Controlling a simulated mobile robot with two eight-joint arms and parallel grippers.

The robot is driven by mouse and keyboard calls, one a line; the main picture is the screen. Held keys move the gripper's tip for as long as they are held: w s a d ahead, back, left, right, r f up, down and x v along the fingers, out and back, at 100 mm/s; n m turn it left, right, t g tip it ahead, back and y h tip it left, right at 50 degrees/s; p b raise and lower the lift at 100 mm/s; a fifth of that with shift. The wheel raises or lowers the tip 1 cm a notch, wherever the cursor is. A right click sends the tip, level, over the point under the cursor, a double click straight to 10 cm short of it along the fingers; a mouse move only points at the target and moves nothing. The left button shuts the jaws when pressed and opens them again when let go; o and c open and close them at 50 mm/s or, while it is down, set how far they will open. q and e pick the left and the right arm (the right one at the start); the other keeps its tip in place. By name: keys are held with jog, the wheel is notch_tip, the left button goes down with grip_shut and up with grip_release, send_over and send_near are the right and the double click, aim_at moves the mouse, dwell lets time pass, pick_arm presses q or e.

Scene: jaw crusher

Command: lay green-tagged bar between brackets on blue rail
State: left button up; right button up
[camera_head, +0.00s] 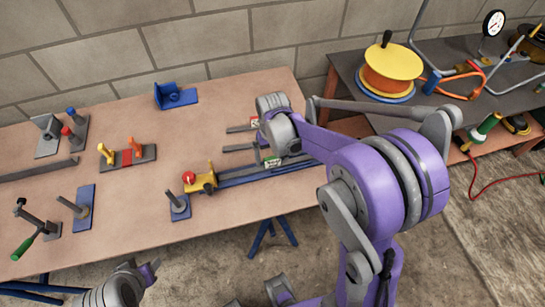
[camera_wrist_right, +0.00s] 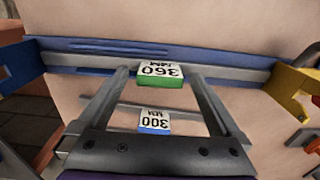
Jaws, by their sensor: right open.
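The green-tagged bar (camera_wrist_right: 225,71), a grey bar with a 360 MM tag, lies along the blue rail (camera_wrist_right: 115,46) in the right wrist view. Blue shows on both sides of it. It spans between the blue bracket (camera_wrist_right: 18,75) and the yellow bracket (camera_wrist_right: 292,85).
A blue-tagged 300 bar (camera_wrist_right: 155,123) lies behind, beneath my right gripper's fingers. A red-tagged bar (camera_head: 240,128) lies farther back. A blue bracket stand (camera_head: 176,95) and several handled tools stand on the brown table (camera_head: 130,240). A dark bench (camera_head: 350,75) with a yellow-orange spool is at right.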

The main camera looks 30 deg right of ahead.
aim_at(272, 158)
notch_tip(272, 158, up, 10)
jog(key=shift+p, duration=0.4)
dwell(0.3)
jog(key=s+a+n+t+p, duration=0.1)
jog(key=s+a+t, duration=0.4)
jog(key=s, duration=1)
jog(key=shift+s+a+n, duration=0.25)
jog(key=shift+a+n, duration=0.55)
jog(key=shift+a, duration=0.1)
